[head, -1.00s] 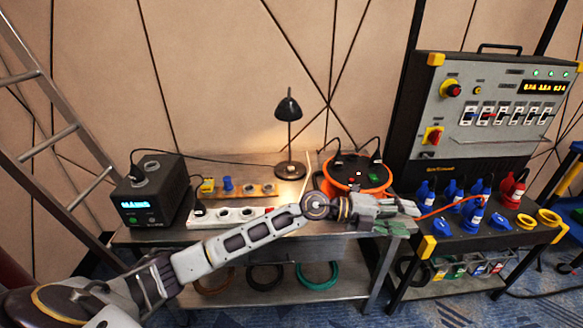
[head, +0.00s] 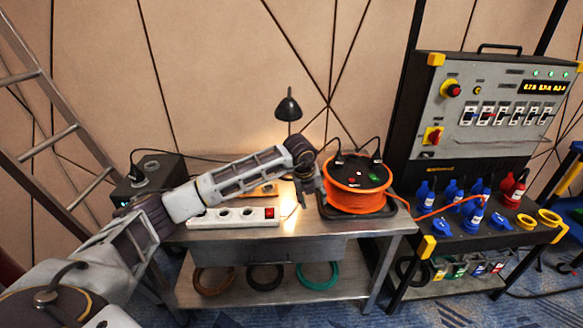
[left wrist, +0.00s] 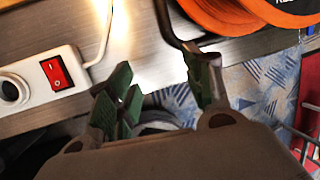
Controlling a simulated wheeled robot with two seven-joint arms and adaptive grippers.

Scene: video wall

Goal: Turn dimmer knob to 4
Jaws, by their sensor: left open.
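No dimmer knob can be clearly made out. A wooden board (head: 262,190) with small fittings lies on the bench, mostly hidden behind my left arm. A black box (head: 160,170) with a display stands at the left of the bench, partly covered by the arm. My left gripper (head: 303,192) points down over the bench between the power strip and the orange cable reel. In the left wrist view its green-tipped fingers (left wrist: 165,92) are apart with nothing between them, above the bench's front edge. My right gripper is not in view.
The orange cable reel (head: 356,190) stands just right of the gripper. A white power strip (head: 238,216) with a red switch lies to its left. A black desk lamp (head: 288,108) stands behind. A panel with switches (head: 500,100) is at the right, above blue and red plugs.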

